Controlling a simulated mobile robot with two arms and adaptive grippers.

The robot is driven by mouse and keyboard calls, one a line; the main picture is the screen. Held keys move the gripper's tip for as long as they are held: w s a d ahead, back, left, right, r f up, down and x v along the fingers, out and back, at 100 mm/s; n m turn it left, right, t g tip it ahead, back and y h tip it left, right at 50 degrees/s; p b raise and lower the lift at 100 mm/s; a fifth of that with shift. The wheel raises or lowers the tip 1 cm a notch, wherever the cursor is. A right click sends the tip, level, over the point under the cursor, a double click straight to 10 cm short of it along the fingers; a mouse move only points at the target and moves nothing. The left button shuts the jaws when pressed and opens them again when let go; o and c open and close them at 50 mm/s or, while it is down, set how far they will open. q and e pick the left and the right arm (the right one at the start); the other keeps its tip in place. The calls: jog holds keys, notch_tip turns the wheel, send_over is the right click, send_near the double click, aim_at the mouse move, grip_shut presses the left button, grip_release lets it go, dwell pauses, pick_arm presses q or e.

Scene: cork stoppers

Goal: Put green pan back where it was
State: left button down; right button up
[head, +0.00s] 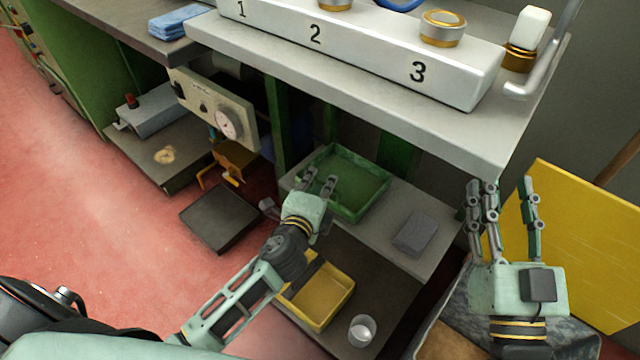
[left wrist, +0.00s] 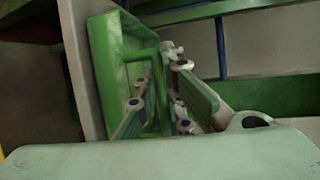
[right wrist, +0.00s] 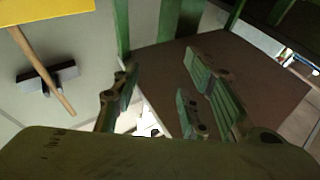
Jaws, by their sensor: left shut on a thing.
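The green pan (head: 357,172), a shallow rectangular tray, is at the grey lower shelf under the counter in the head view. I cannot tell whether it rests fully on the shelf. My left gripper (head: 319,181) is at its near left side, shut on the pan's edge or handle. In the left wrist view the pan (left wrist: 107,75) stands between and beyond the fingers, with a green bar close to them. My right gripper (head: 503,187) is open and empty, right of the counter and away from the pan.
A grey block (head: 415,234) lies on the lower shelf (head: 385,237). Below are a yellow tray (head: 322,298) and a small clear cup (head: 361,330). The numbered counter block (head: 340,40) sits above. A yellow board (head: 590,250) leans at the right.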

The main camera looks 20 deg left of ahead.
pick_arm(q)
jog(key=c, duration=1.9)
grip_release()
pick_arm(e)
jog(key=shift+r, duration=0.1)
pick_arm(q)
jog(key=shift+o, duration=0.2)
jog(key=shift+s, duration=0.1)
jog(key=a+p+v, duration=0.1)
jog(key=p+v, duration=0.1)
jog(key=v, duration=0.9)
jog(key=s+d+r+n+h, duration=0.1)
jog(key=d+r+n+h, duration=0.1)
jog(key=r+n, duration=0.5)
jog(key=s+d+r+n+t+h, duration=0.1)
jog(key=d+r+n+h, duration=0.1)
jog(key=d+r+n, duration=0.2)
jog(key=shift+r+n+h, duration=0.3)
jog(key=shift+r+n, duration=1.4)
jog(key=shift+n, duration=0.8)
pick_arm(e)
notch_tip(320, 180, down, 8)
jog(key=g+h, duration=0.1)
jog(key=g, duration=0.3)
jog(key=shift+w+d+f, duration=0.2)
jog(key=shift+w+d, duration=0.15)
jog(key=shift+d, duration=0.1)
